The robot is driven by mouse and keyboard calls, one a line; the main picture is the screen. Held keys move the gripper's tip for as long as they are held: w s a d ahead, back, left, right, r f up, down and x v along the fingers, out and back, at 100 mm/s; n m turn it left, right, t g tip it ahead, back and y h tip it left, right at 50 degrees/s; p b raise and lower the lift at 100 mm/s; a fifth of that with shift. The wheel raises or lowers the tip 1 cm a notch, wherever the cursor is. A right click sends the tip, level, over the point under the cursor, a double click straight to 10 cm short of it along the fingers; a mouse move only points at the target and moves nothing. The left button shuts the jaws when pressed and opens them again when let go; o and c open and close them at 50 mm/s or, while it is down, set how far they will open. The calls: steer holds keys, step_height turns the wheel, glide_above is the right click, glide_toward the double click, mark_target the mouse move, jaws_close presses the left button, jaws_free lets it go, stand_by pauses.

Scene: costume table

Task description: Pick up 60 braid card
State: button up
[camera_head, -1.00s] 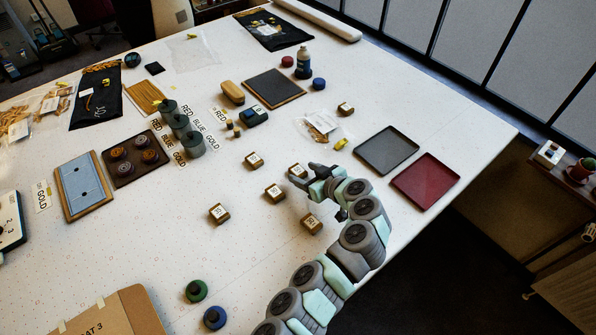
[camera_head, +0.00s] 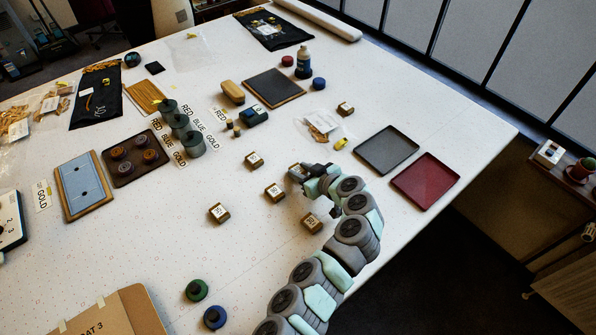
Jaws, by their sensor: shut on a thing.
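Several small brown card blocks with white printed labels lie on the white table. My gripper (camera_head: 297,173) is shut on one brown block (camera_head: 294,167), at the table's middle right; the fingers hide most of it and its label cannot be read. Other blocks stand apart from the gripper: one to the left (camera_head: 253,160), one to the lower left (camera_head: 274,192), one further lower left (camera_head: 219,212), one below (camera_head: 311,222) and one at the upper right (camera_head: 346,108). Their numbers are too small to read surely. I cannot tell whether the held block is off the table.
A grey tray (camera_head: 412,147) and a red tray (camera_head: 450,182) lie right of the gripper. A yellow toy-like item (camera_head: 341,144) and a clear bag (camera_head: 319,121) lie above it.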

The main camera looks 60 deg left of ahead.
jaws_close()
steer(key=shift+r, duration=0.1)
